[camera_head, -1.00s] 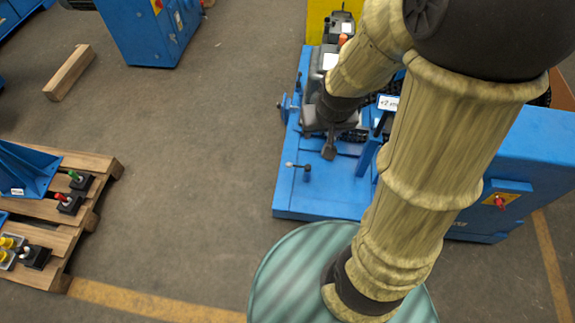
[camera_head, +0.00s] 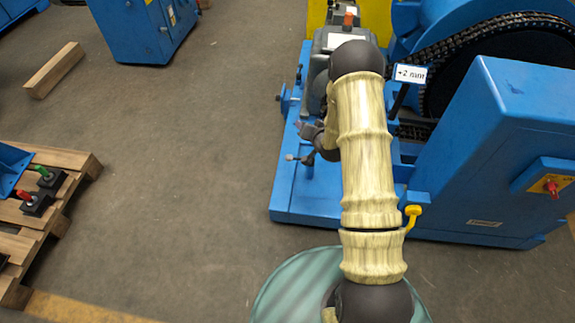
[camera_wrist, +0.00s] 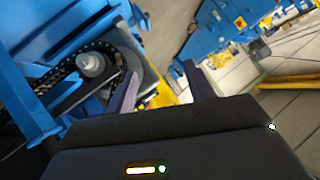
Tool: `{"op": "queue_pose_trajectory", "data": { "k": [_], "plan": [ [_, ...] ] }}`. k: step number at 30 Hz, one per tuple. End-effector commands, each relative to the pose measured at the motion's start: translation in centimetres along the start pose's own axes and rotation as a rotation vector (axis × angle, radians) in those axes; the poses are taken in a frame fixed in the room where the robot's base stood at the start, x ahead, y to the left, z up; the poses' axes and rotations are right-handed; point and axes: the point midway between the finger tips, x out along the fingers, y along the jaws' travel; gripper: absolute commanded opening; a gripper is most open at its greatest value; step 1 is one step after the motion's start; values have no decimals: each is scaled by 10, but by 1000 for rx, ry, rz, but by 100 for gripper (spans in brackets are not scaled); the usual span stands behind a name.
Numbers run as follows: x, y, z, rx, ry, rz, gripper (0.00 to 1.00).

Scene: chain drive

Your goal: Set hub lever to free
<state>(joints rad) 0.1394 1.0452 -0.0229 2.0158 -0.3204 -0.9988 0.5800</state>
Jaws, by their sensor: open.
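My gripper is mostly hidden behind my arm in the head view; a dark part of it (camera_head: 326,138) shows over the blue machine base. In the wrist view my gripper (camera_wrist: 162,88) has its two fingers apart with nothing between them. The blue chain drive (camera_head: 485,140) stands right of my arm, with a black chain (camera_head: 490,32) around a large wheel. I cannot tell which is the hub lever. The wrist view shows chain around a grey hub (camera_wrist: 91,64).
A "+2 mm" sign (camera_head: 410,74) stands by the chain. A red knob on a yellow plate (camera_head: 551,186) is on the blue housing. A pallet (camera_head: 60,200) with small levers lies at left, a wooden beam (camera_head: 54,70) behind it. The floor between is clear.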

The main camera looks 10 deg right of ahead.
Motion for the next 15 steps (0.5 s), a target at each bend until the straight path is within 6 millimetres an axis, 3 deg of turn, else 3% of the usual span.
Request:
{"op": "queue_pose_trajectory", "data": {
  "k": [1,6,15],
  "plan": [
    [22,20,32,26,18,-23,54],
    [62,55,92,121,103,-132,54],
    [103,115,209,314,228,-338,54]
  ]
}}
